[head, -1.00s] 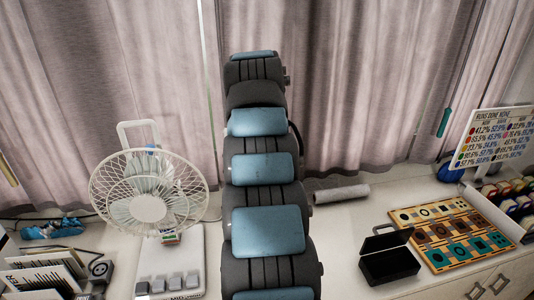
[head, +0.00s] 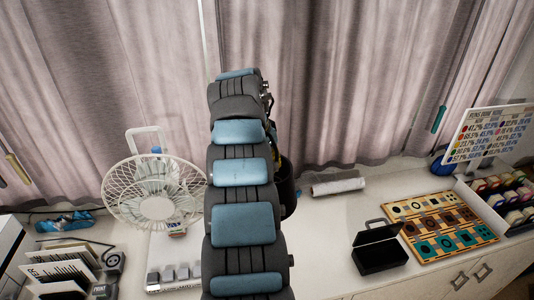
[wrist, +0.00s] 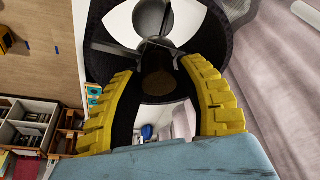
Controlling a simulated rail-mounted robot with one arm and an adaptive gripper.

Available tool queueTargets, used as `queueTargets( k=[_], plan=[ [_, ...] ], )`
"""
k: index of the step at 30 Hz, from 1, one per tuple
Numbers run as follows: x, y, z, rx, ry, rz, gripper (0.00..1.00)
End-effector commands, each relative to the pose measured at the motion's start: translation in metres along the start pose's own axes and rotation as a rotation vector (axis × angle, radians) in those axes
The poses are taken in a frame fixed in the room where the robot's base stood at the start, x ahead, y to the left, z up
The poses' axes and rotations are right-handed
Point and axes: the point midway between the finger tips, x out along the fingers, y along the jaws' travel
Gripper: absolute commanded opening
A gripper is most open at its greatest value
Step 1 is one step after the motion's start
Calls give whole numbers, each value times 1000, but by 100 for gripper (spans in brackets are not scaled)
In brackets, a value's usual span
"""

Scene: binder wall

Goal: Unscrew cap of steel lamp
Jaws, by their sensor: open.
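My gripper (wrist: 161,72) shows in the wrist view with its two yellow ridged fingers spread apart. Between and beyond the fingertips is a dark round shade (wrist: 98,30) with a white inside, a grey ball and thin metal spokes; it looks like the lamp. A brownish round end (wrist: 158,83) shows between the fingers and may be its cap. I cannot tell whether either finger touches it. In the head view my arm hides the gripper and most of this area. A dark cylinder (head: 287,190) peeks out right of the arm; it may be part of the lamp.
A white fan (head: 154,192) stands left of my arm. A paper roll (head: 337,184), an open black box (head: 380,250), a patterned board (head: 440,226) and a sign (head: 490,134) are to the right. Curtains (head: 370,80) hang behind the counter. Some counter between the arm and the box is clear.

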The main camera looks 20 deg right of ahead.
Motion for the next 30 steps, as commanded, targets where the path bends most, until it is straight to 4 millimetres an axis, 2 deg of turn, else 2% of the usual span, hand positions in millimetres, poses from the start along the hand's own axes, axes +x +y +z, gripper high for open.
queueTargets(
  k=[1, 18, 30],
  plan=[
    [-6, 0, -1, 15, -2, 7, 38],
    [-5, 1, -2, 196, -3, 60, 38],
    [1, 1, 1, 231, -3, 66, 38]
  ],
)
